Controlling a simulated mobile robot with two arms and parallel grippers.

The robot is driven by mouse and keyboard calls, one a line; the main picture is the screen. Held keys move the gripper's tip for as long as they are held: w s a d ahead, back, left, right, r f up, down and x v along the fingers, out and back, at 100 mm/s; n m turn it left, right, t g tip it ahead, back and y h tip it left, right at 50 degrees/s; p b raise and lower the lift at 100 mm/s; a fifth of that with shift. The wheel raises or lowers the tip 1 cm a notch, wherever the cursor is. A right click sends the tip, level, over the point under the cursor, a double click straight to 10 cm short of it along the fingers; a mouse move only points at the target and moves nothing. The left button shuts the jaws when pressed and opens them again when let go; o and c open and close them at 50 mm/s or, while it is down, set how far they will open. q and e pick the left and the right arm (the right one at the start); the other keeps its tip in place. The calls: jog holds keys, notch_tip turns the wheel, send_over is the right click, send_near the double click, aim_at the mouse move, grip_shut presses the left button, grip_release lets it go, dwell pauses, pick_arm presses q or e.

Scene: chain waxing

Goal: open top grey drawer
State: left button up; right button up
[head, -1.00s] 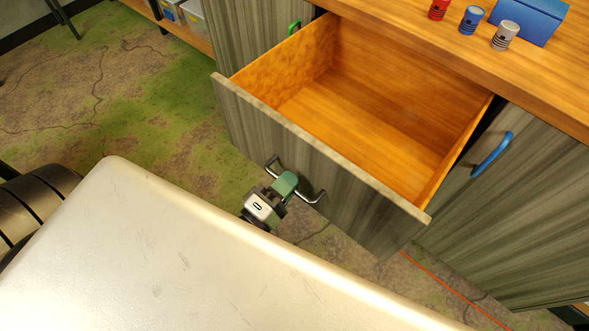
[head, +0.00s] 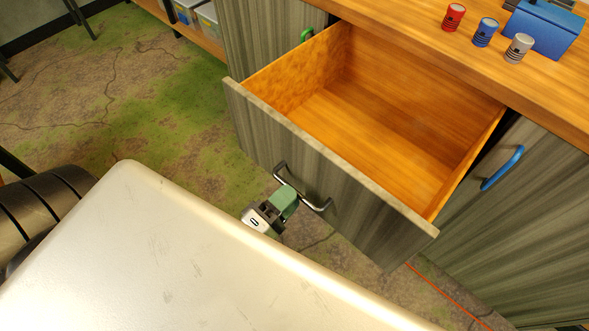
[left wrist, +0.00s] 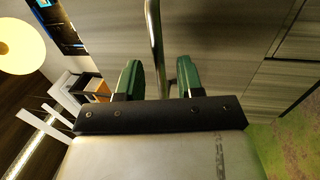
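The grey drawer (head: 330,195) is pulled far out of the cabinet, and its bare wooden inside (head: 390,125) is empty. Its metal bar handle (head: 318,207) is on the front panel. My left gripper (head: 287,203) is at the handle, in front of the panel. In the left wrist view, its two green fingers (left wrist: 158,80) stand apart, one on each side of the handle bar (left wrist: 155,35), with gaps between. My right gripper is in neither view.
A red can (head: 453,17), a blue can (head: 485,32), a grey can (head: 518,48) and a blue box (head: 545,27) stand on the wooden top. Doors with a green handle (head: 306,35) and a blue handle (head: 502,168) flank the drawer.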

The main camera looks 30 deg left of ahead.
pick_arm(q)
jog(key=v, duration=0.8)
jog(key=shift+s+b, duration=0.2)
jog(key=shift+b, duration=0.1)
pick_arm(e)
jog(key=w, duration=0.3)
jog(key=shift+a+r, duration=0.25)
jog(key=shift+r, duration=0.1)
